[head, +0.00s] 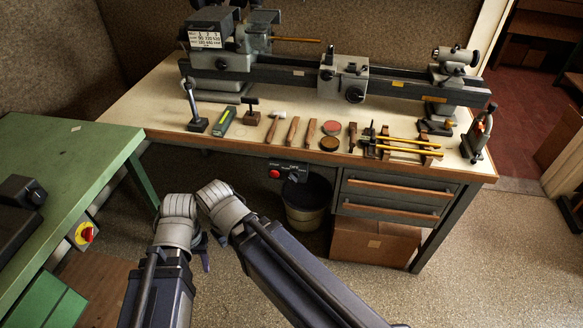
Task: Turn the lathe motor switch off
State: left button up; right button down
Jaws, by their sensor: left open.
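A dark switch box (288,168) with a red round button and a dark knob is fixed under the front edge of the lathe bench; I cannot read its position. The grey lathe (330,78) stands along the back of the bench. My left gripper (204,257) shows only as small dark parts below and beside the wrist joints, left of the switch box and apart from it. It is open, and I see nothing in it.
A green table (70,160) at left carries a red-and-yellow rotary switch (84,233). Hand tools and a lever stand (193,110) line the bench front. A bucket (305,205), drawers (395,195) and a cardboard box (370,242) are below.

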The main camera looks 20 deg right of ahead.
aim_at(293, 176)
jog(key=i+j, duration=0.1)
jog(key=j, duration=0.25)
jog(key=i+j, duration=0.1)
jog(key=j, duration=0.2)
jog(key=z, duration=1.7)
